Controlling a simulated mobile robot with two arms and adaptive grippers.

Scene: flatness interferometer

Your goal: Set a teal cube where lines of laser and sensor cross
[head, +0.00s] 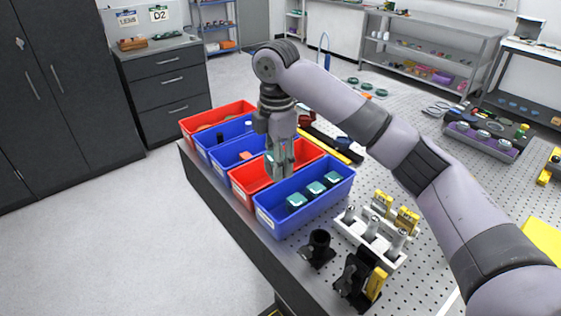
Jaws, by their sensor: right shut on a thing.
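My right gripper (281,172) points down over the red bin (303,150) and the left rim of the front blue bin (281,222). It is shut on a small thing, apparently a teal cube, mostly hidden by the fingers. Several teal cubes with pale tops lie in the front blue bin, including a near one (295,200), a middle one (315,188) and a far one (332,178). My left gripper is out of view. I cannot tell which devices are the laser and sensor, or where their lines cross.
The bins stand in a row along the left edge of the perforated table (440,190). A white rack (367,239) and black mounts (318,249) stand near the front. My right arm crosses above the table. Grey drawers (165,80) stand behind on the left.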

